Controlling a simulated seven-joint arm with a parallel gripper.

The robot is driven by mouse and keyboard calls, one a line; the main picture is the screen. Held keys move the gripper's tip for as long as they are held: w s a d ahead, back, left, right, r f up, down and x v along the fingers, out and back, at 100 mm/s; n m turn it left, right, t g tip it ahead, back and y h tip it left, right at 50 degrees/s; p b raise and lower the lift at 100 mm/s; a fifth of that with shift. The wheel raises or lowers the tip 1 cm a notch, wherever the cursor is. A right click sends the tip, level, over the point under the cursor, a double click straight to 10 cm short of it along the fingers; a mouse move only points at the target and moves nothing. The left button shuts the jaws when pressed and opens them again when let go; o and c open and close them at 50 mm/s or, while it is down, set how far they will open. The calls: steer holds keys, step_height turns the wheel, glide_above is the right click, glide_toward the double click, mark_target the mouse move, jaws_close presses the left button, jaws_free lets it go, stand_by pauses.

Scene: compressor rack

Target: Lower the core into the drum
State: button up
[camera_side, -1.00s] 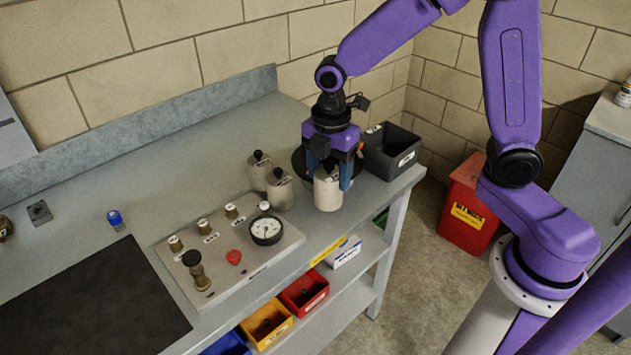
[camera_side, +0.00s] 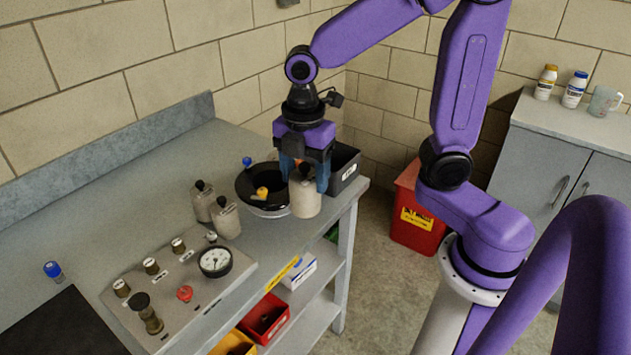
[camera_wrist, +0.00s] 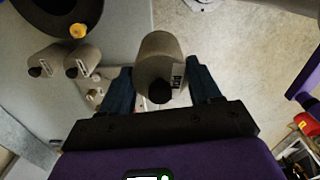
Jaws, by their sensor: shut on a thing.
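The core is a beige cylinder (camera_side: 306,200) with a dark knob on top. My gripper (camera_side: 304,178) is shut on its upper part, with one blue finger on each side, and holds it upright. The wrist view shows the core (camera_wrist: 158,58) between the fingers (camera_wrist: 160,92). The drum is a round black vessel (camera_side: 246,190) on the bench, just left of the core; a blue-topped and a yellow piece show at it. Part of the drum (camera_wrist: 30,12) is in the wrist view's upper left corner. The core is beside the drum, not over its middle. Its height above the bench is unclear.
Two similar beige cylinders (camera_side: 226,218) stand left of the drum, behind a panel (camera_side: 180,285) with knobs and a gauge (camera_side: 214,262). A dark bin (camera_side: 344,168) stands behind the gripper at the bench's right end. Open bench (camera_side: 120,180) lies to the left.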

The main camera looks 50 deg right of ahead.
steer(key=w+d+f+m, duration=0.2)
steer(key=w+d+f, duration=0.1)
steer(key=w, duration=0.6)
steer(key=w+d+f+m, duration=0.3)
steer(key=w+d, duration=0.3)
steer(key=w, duration=0.3)
steer(key=shift+w+d, duration=0.15)
steer(key=shift+d, duration=0.05)
steer(key=shift+f, duration=0.8)
steer(key=shift+f, duration=3)
steer(key=shift+f, duration=1.1)
steer(key=shift+r, duration=0.25)
steer(key=shift+f, duration=0.2)
